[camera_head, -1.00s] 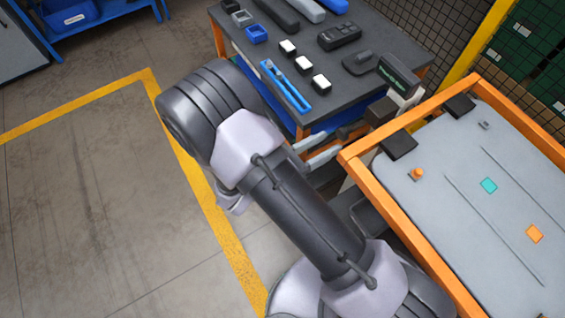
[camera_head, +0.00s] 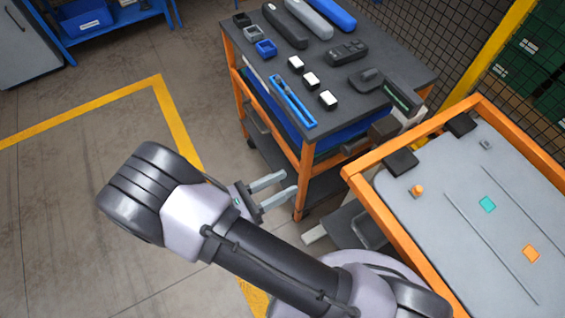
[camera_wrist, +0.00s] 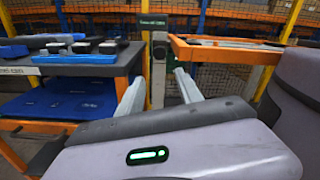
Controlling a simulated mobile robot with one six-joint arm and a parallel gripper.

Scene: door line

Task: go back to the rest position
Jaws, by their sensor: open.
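My gripper (camera_head: 284,189) is open and empty, with its two grey fingers apart. In the head view it is beside the near lower side of the dark-topped cart (camera_head: 388,62), level with the space under the top. In the wrist view my gripper (camera_wrist: 158,92) points at a post between the cart (camera_wrist: 132,58) on the left and the orange-framed panel (camera_wrist: 222,52) on the right. Nothing is between the fingers.
The orange-framed panel (camera_head: 460,215) stands close on the right. Floor with a yellow line (camera_head: 180,125) is clear on the left.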

